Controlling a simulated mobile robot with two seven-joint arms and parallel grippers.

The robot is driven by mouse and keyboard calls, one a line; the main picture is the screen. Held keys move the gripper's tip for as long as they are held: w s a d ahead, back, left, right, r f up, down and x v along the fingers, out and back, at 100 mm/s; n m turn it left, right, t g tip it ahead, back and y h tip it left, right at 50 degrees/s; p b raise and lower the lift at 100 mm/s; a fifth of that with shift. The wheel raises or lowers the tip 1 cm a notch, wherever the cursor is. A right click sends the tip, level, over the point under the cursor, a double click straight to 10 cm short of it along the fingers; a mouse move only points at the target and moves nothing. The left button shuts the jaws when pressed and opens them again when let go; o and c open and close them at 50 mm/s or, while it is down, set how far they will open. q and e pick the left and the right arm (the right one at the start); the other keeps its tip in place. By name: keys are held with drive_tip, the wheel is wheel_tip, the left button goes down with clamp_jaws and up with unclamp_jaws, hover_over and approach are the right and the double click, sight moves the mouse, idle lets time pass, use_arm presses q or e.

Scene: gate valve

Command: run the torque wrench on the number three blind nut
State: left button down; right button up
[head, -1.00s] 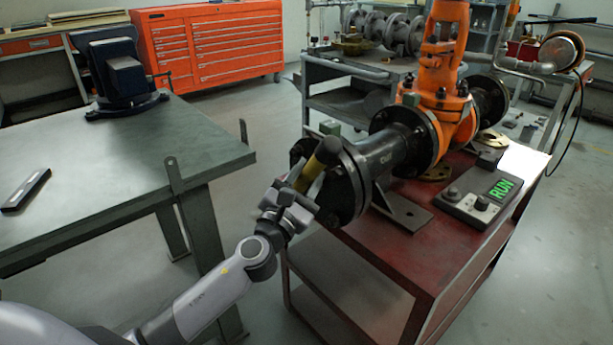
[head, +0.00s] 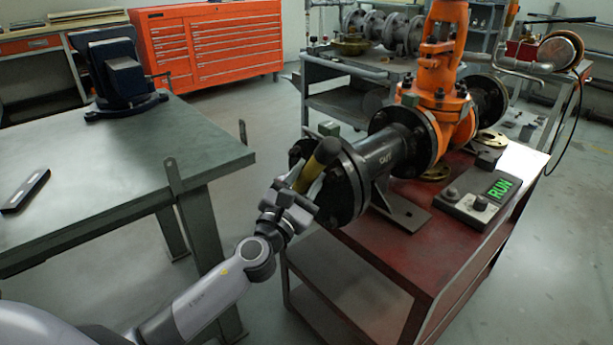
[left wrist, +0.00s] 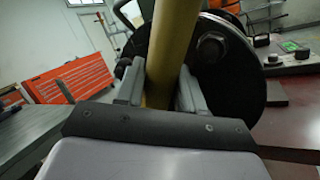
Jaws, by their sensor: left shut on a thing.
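The torque wrench (head: 310,174) has a yellow body with a dark end. My left gripper (head: 292,198) is shut on it, in front of the black blind flange (head: 346,192) at the near end of the pipe. In the left wrist view the yellow wrench (left wrist: 170,55) stands between the two fingers (left wrist: 160,92), and a large nut (left wrist: 211,47) shows on the flange to its right. I cannot tell whether the wrench sits on a nut, or which nut is number three. My right gripper is not in view.
The orange valve (head: 440,105) and its pipe lie on a red cart (head: 400,258). A control box reading RUN (head: 484,200) sits on the cart. A green bench (head: 110,190) with a vise (head: 125,80) and a dark bar (head: 26,190) is at left.

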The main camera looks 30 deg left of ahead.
use_arm(q)
drive_tip(key=shift+s+a+r, duration=0.15)
drive_tip(key=shift+s+r, duration=0.05)
idle(0.7)
